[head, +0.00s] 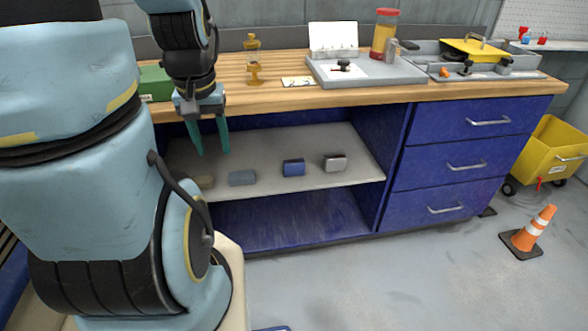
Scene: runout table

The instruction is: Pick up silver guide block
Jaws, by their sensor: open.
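A small silver-grey block (335,162), which looks like the silver guide block, sits on the grey shelf (300,143) of the blue bench, at the right end of a row of blocks. My gripper (212,152) points down with its two green fingers spread and nothing between them. It is in front of the shelf opening, to the left of the silver block and apart from it. The silver block is in full view.
A blue block (293,167), a grey-blue block (242,177) and a tan block (204,182) share the shelf; my arm partly hides the tan one. The wooden bench top (285,98) overhangs the shelf. Blue drawers (465,165) stand right of it.

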